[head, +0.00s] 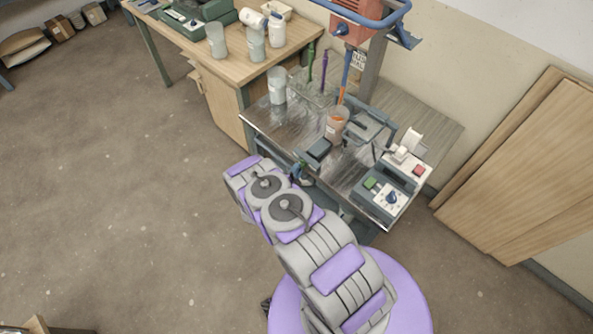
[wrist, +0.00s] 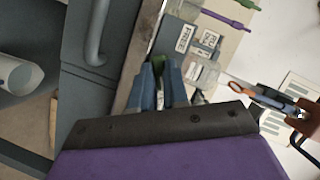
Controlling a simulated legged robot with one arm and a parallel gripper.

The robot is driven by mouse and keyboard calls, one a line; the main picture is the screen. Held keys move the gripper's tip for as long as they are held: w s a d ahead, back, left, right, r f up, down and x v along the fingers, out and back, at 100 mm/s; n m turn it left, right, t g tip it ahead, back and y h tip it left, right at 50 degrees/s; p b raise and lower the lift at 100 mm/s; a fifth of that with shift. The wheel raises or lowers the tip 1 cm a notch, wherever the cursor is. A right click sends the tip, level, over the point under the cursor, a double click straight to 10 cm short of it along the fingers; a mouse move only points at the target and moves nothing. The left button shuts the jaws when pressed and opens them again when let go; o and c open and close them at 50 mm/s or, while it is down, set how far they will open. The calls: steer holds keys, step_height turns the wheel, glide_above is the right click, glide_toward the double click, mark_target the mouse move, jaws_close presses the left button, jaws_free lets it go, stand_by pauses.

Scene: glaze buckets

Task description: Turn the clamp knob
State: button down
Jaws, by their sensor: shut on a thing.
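My gripper (head: 298,170) is at the front edge of the metal-topped bench in the head view, beside a dark block (head: 318,150). In the wrist view its two blue fingers (wrist: 161,88) are closed around a small part with green showing between them. This part (wrist: 162,70) appears to be the clamp knob; most of it is hidden by the fingers, and its turn angle cannot be read. A beaker (head: 337,122) with orange contents stands behind, under the mixer shaft, next to a grey clamp frame (head: 370,127).
The red mixer head (head: 357,24) hangs above. Labels (wrist: 184,38) lie near the fingers in the wrist view. The left floor is open.

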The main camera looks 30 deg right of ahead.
steer(key=shift+d, duration=0.25)
stand_by(0.3)
steer(key=shift+w+a+r+n+g+h+b, duration=0.1)
steer(key=shift+w+n+g+h+b, duration=0.35)
steer(key=shift+n+g+b, duration=1.75)
steer(key=shift+w+a+f+n+g+h+b, duration=0.15)
steer(key=shift+n+g+h+b, duration=0.8)
steer(key=shift+n+b, duration=2.35)
steer(key=shift+w+a+r+n+g+h+b, duration=0.15)
steer(key=shift+w+n+g+h+b, duration=0.2)
steer(key=shift+n+g+b, duration=1.95)
steer(key=shift+s+n+t, duration=0.1)
steer(key=shift+n+t, duration=0.35)
steer(key=shift+n, duration=0.25)
steer(key=c, duration=1.3)
jaws_free()
steer(key=shift+o, duration=0.9)
